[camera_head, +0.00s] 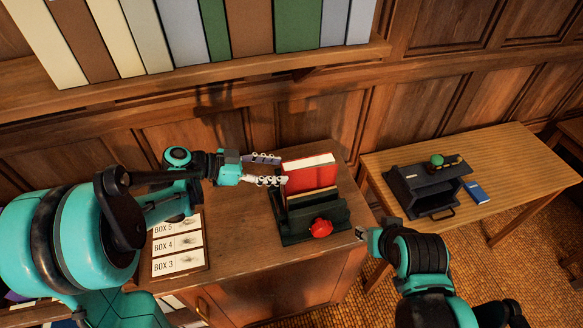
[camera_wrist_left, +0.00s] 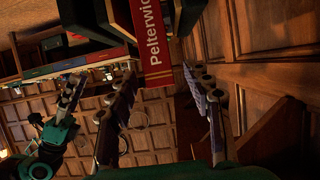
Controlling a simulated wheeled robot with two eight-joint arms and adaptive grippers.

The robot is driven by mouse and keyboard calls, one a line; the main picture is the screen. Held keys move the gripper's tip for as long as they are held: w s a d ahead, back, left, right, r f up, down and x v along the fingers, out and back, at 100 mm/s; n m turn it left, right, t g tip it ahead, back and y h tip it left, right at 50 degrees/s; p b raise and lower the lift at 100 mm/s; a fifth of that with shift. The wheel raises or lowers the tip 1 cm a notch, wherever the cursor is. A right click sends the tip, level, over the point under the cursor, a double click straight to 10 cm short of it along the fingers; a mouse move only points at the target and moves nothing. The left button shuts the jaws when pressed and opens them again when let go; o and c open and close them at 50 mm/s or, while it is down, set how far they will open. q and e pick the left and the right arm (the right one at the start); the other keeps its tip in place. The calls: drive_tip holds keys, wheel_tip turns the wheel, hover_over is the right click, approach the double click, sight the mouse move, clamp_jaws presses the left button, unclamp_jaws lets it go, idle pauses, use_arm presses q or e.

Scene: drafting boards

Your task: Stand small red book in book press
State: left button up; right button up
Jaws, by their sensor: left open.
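The small red book (camera_head: 308,178) stands upright in the dark green book press (camera_head: 315,222), its pale page edges up. The press has a red knob (camera_head: 321,228) at its front. My left gripper (camera_head: 273,170) is open at the left side of the book, fingertips close to it. In the left wrist view the red spine (camera_wrist_left: 153,50), lettered "Pelterwick", shows between and beyond the open fingers (camera_wrist_left: 163,78). I cannot tell whether they touch it. My right arm is at the lower right; the dark end by the cabinet (camera_head: 364,234) is too unclear to read.
Label cards for boxes (camera_head: 178,247) lie on the cabinet top left of the press. A shelf of large books (camera_head: 190,40) runs above. A wooden table (camera_head: 510,185) at the right bears a dark press-like device (camera_head: 430,188) and a small blue book (camera_head: 475,191).

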use_arm(q)
drive_tip(key=s+a+n+t+y, duration=0.1)
drive_tip(key=s+a+n+y, duration=0.4)
drive_tip(key=s+n+y, duration=0.1)
drive_tip(key=s+a+n+t+y, duration=0.2)
drive_tip(key=s+a+n+y, duration=0.4)
drive_tip(key=s, duration=0.5)
drive_tip(key=shift+f+n+y, duration=0.35)
drive_tip(key=shift+n+y, duration=0.15)
drive_tip(key=shift+n, duration=0.6)
drive_tip(key=shift+p, duration=0.35)
